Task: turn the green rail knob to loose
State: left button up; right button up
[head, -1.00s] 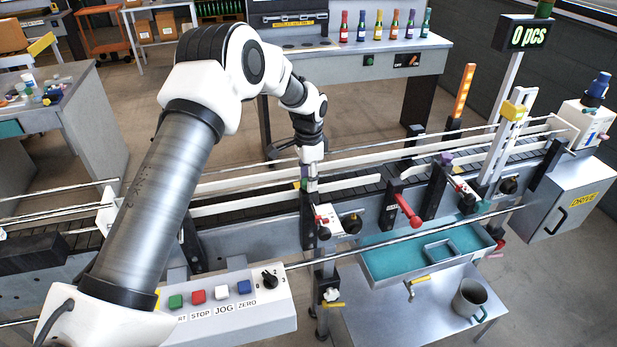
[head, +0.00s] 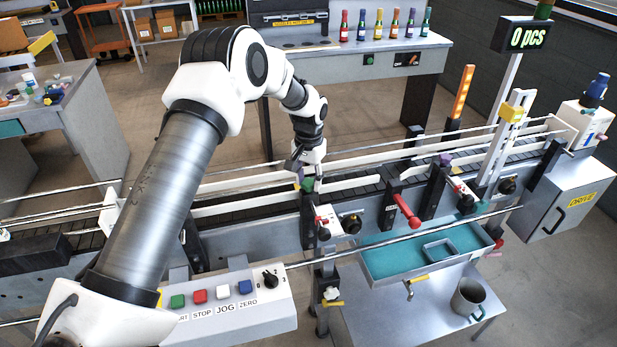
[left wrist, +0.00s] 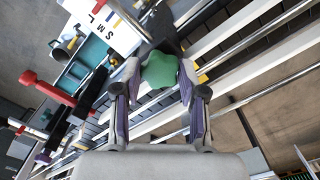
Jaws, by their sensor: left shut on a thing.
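The green rail knob (head: 308,185) sits on the near side of the conveyor, above a small white plate. My left gripper (head: 305,177) reaches down over it from above. In the left wrist view the lobed green knob (left wrist: 160,70) lies between the two fingertips of my left gripper (left wrist: 159,80), which is shut on it. The knob's lower side and post are hidden. My right gripper is in neither view.
The conveyor rails (head: 240,192) run beside the gripper. A purple knob (head: 446,159) and a red handle (head: 408,211) stand to the right. The button box (head: 230,305) and teal tray (head: 425,253) are nearer.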

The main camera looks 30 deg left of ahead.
pick_arm(q)
jog(key=n, duration=0.3)
jog(key=shift+r+n, duration=0.1)
jog(key=shift+n, duration=0.2)
jog(key=shift+w+n+p, duration=0.1)
jog(key=shift+n+p, duration=0.45)
jog(key=shift+n, duration=1.35)
jog(key=o, duration=1.1)
jog(key=shift+o, duration=0.2)
